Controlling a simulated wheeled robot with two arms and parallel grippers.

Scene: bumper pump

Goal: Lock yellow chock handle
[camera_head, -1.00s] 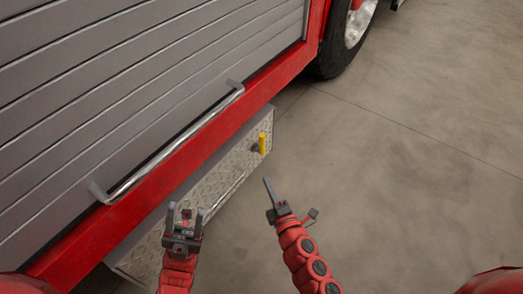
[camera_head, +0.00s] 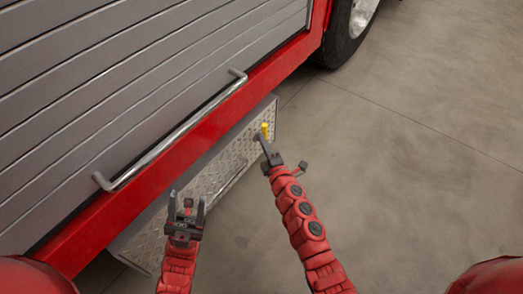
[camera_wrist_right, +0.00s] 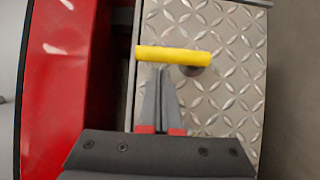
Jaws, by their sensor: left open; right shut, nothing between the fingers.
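The yellow chock handle (camera_head: 265,128) sticks out from the diamond-plate bumper compartment (camera_head: 228,163) near its far end. In the right wrist view the handle (camera_wrist_right: 173,55) lies crosswise, with its mount at its right end. My right gripper (camera_head: 263,138) is shut and empty, with its fingertips (camera_wrist_right: 160,68) at the handle's near side in the picture. I cannot tell whether they touch it. The fingers hide part of the handle in the head view. My left gripper (camera_head: 187,207) is open and empty in front of the near part of the compartment.
A silver grab bar (camera_head: 172,133) runs along the grey shutter (camera_head: 110,90) above the red sill (camera_head: 200,132). A truck wheel (camera_head: 350,30) stands beyond the compartment. The concrete floor (camera_head: 410,130) to the right is clear.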

